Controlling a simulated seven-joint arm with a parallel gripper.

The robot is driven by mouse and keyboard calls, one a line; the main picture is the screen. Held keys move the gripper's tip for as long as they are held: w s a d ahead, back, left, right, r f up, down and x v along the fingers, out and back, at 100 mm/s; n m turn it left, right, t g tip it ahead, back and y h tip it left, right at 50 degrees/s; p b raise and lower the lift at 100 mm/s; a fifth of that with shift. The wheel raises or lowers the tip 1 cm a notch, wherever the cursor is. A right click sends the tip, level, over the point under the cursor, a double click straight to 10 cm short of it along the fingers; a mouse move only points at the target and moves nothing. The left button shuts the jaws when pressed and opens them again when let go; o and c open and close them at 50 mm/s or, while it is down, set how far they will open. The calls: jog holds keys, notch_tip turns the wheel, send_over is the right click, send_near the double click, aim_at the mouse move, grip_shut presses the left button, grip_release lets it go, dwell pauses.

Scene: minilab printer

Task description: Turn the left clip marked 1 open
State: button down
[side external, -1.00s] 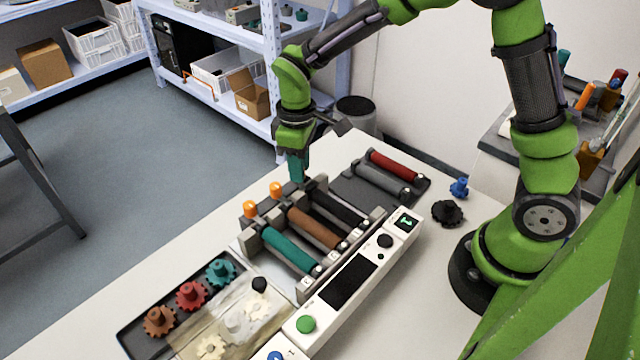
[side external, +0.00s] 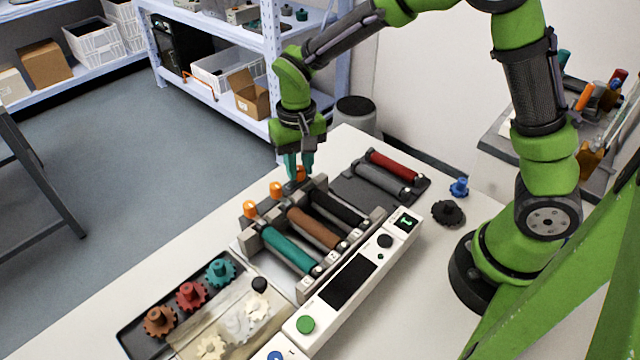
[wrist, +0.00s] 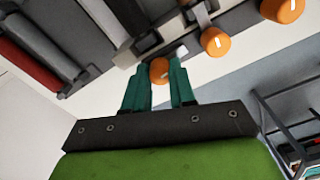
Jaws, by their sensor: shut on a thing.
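My gripper (side external: 299,178) points down at the far end of the printer's row of rollers. Its two teal fingers are shut on the orange clip (side external: 301,173) behind the black roller (side external: 338,208). The wrist view shows this clip (wrist: 159,71) between the fingertips (wrist: 157,66), partly hidden by them. I cannot read a number on it or tell how far it is turned. Two other orange clips, one (side external: 276,189) behind the brown roller (side external: 314,229) and one (side external: 250,208) behind the teal roller (side external: 290,250), stand free.
A dark tray with a red roller (side external: 393,165) and a grey roller (side external: 381,179) lies beyond the printer. The control panel (side external: 350,280) runs along its front. Several gears, including a red one (side external: 191,295), sit at lower left. A black gear (side external: 447,212) lies right.

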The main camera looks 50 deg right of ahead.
aim_at(300, 168)
jog(key=shift+r+m, duration=0.1)
jog(key=shift+m, duration=0.6)
jog(key=c, duration=0.9)
grip_release()
notch_tip(300, 168, up, 17)
jog(key=shift+f, duration=0.1)
